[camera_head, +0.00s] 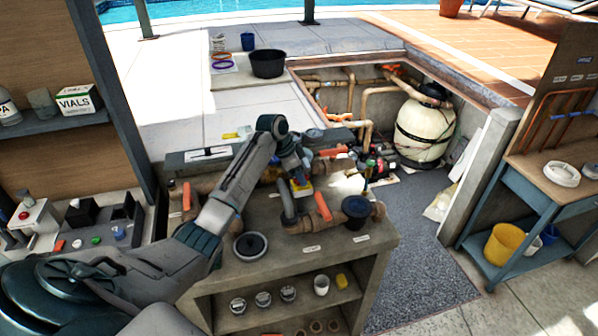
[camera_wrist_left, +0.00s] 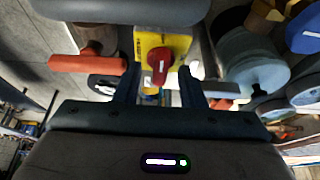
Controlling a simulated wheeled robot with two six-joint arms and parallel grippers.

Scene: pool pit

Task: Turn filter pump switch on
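The filter pump switch is a yellow box with a red rotary knob, facing my left gripper in the left wrist view (camera_wrist_left: 159,63). Its yellow part also shows in the head view (camera_head: 301,188), among the pipes over the grey counter; the knob is hidden there. My left gripper (camera_head: 297,177) is just above the switch. In the left wrist view its two dark fingers (camera_wrist_left: 160,85) are spread, one on each side of the knob's line. Gaps show between the knob and both fingers, and nothing is held. My right gripper is in neither view.
Orange-handled valves (camera_head: 322,206) and pipes crowd the counter (camera_head: 380,240) around the switch. The cream filter tank (camera_head: 421,132) stands in the pit behind. Grey floor (camera_head: 420,270) to the right is clear.

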